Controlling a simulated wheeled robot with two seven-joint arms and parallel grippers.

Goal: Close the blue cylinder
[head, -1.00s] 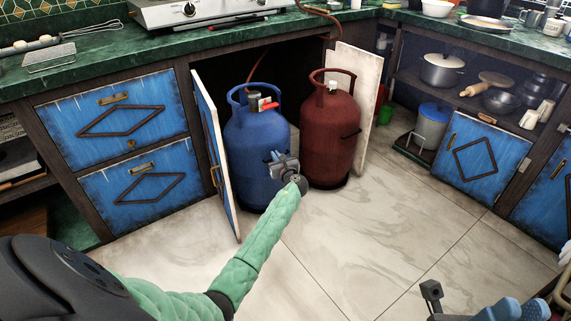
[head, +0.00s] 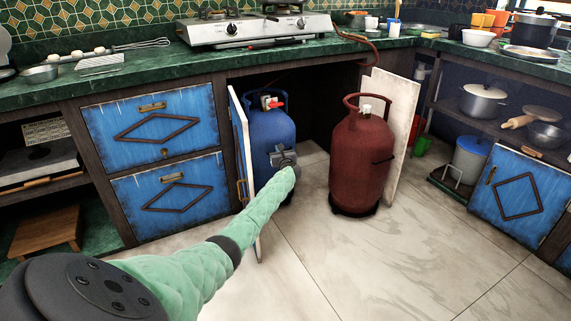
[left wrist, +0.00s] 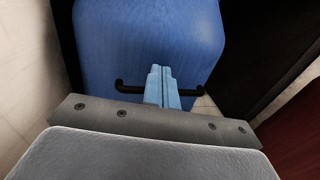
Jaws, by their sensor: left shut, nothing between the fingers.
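The blue cylinder (head: 272,130) stands upright in the open cabinet under the counter, partly behind the open left door. Its valve (head: 267,102) with a red lever is on top, inside the collar. My left gripper (head: 283,153) is in front of the cylinder's body, below the valve, shut and empty. In the left wrist view the shut fingers (left wrist: 161,84) point at the blue body (left wrist: 150,35). A black bar handle (left wrist: 190,92) shows at both sides of the fingers, its middle hidden by them. I cannot tell whether they touch. My right gripper is not in view.
A red cylinder (head: 360,160) stands to the right, beside a pale open door panel (head: 398,130). The open left door (head: 245,165) stands close to my left arm. A gas stove (head: 255,28) sits on the green counter above. The tiled floor (head: 330,265) in front is clear.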

